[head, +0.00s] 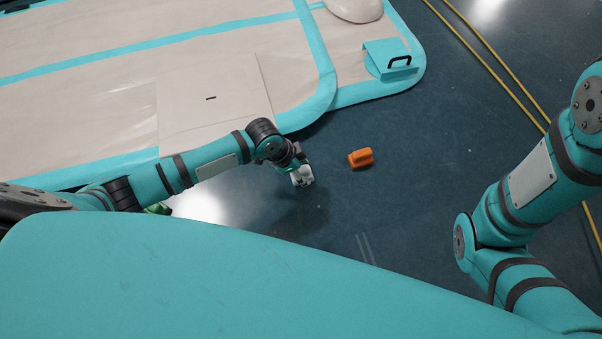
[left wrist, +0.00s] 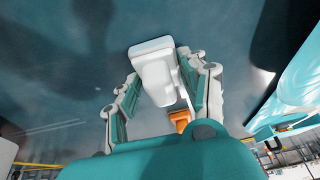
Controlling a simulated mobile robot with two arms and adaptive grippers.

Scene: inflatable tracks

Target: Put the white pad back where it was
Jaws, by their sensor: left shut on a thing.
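The white pad (left wrist: 155,70) is a small, rounded white block in the left wrist view. It sits between the two fingers of my left gripper (left wrist: 160,92), which is shut on it. In the head view, my left gripper (head: 301,177) is above the dark floor, beside the inflatable track, with a white shape at its tip. An orange block (head: 361,158) lies on the floor just right of the gripper. An orange patch (left wrist: 180,120) also shows by the pad's lower end in the left wrist view; I cannot tell whether it is the same block. My right gripper is out of view.
A beige inflatable track (head: 110,85) with teal edges fills the upper left. A teal flap with a black handle (head: 399,62) sits at its right corner. Yellow cables (head: 487,48) run along the floor at right. The floor between is mostly clear.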

